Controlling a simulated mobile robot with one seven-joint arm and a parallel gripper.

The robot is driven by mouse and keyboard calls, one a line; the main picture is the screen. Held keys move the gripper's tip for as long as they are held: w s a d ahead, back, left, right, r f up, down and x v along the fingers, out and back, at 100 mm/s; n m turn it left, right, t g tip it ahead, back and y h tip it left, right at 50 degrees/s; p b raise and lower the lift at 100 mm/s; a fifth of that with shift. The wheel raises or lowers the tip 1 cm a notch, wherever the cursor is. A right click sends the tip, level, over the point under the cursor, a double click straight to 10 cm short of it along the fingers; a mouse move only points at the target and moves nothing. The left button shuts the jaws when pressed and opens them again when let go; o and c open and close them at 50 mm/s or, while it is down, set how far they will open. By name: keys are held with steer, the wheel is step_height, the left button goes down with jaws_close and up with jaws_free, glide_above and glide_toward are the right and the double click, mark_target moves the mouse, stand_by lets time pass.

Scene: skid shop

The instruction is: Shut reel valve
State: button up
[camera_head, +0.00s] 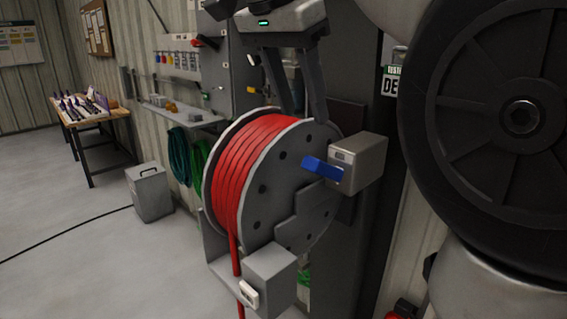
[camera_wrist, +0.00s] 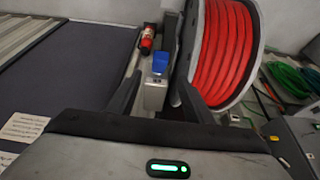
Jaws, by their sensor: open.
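The reel (camera_head: 300,215) carries a red hose (camera_head: 250,165) and stands in the middle of the head view. A grey valve box (camera_head: 362,165) is at its right side, with a blue lever (camera_head: 322,168) sticking out to the left across the reel's face. In the wrist view the blue lever (camera_wrist: 161,61) and the valve box (camera_wrist: 154,95) lie between my fingers, with the reel's rim (camera_wrist: 192,45) to their right. My gripper (camera_head: 300,119) is open and empty, fingers pointing down, above the lever and apart from it.
A second grey box (camera_head: 270,278) sits at the reel's lower front. A wall panel and shelf (camera_head: 180,112) are behind, with green hoses (camera_head: 186,155) below. A grey case (camera_head: 149,192) and a wooden table (camera_head: 92,113) stand left. The floor (camera_head: 70,220) there is mostly clear, with a black cable.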

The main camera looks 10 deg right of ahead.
mark_target(326, 170)
steer(key=b+x, duration=0.1)
steer(key=x, duration=1.1)
steer(key=shift+f, duration=0.3)
